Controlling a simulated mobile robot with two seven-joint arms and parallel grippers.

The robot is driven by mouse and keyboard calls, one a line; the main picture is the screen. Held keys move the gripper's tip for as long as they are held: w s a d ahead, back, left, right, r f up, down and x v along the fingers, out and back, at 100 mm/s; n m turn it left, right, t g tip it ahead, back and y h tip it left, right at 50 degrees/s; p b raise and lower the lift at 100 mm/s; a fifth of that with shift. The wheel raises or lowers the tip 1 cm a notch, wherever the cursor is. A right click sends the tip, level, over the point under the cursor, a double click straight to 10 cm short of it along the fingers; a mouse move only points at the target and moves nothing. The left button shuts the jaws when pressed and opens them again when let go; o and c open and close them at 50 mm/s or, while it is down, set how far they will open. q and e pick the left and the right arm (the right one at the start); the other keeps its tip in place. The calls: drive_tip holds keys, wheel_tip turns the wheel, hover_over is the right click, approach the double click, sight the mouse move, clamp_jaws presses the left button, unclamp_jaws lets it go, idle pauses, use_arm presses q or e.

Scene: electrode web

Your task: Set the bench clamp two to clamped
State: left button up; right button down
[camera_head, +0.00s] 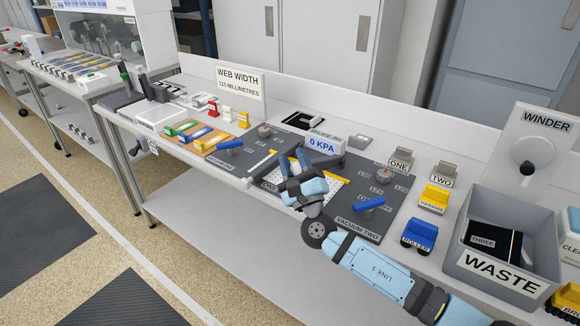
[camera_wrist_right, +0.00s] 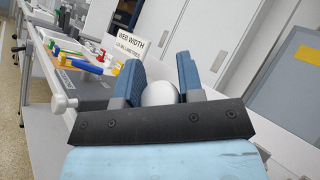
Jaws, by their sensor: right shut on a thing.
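My right gripper (camera_head: 293,162) reaches over the front part of the bench, beside the perforated vacuum plate (camera_head: 334,187). Its blue fingers stand on either side of a white rounded knob (camera_wrist_right: 160,93) and are shut on it; in the head view the gripper hides this knob. Another white knob (camera_wrist_right: 62,104) sticks out at the bench's front edge, also seen in the head view (camera_head: 245,183). I cannot read a clamp number on either knob. Grey blocks labelled ONE (camera_head: 400,165) and TWO (camera_head: 441,181) stand at the back right. My left gripper is out of view.
A blue roller (camera_head: 420,236), a yellow block (camera_head: 433,199) and a grey waste bin (camera_head: 505,275) stand to the right. The aisle in front is clear.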

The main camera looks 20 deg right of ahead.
use_arm(q)
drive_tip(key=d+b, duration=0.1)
drive_tip(key=b, duration=0.1)
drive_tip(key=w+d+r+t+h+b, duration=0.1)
drive_tip(key=b, duration=0.2)
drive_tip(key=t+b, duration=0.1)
drive_tip(key=b, duration=0.2)
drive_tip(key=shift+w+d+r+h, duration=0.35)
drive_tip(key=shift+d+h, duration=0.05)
use_arm(e)
wheel_tip(320, 180, down, 7)
drive_tip(key=s+a+n+y, duration=0.1)
drive_tip(key=a+n+y, duration=0.1)
drive_tip(key=n+y, duration=0.1)
drive_tip(key=shift+s+a+f+n, duration=0.2)
drive_tip(key=shift+s+n, duration=0.1)
drive_tip(key=shift+s, duration=0.05)
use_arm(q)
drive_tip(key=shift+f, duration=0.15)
use_arm(e)
drive_tip(key=c, duration=0.8)
unclamp_jaws()
drive_tip(key=shift+a, duration=0.1)
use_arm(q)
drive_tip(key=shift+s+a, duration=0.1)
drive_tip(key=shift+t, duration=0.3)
use_arm(e)
drive_tip(key=v, duration=1.3)
drive_tip(key=shift+s+f, duration=0.2)
drive_tip(key=shift+f, duration=0.2)
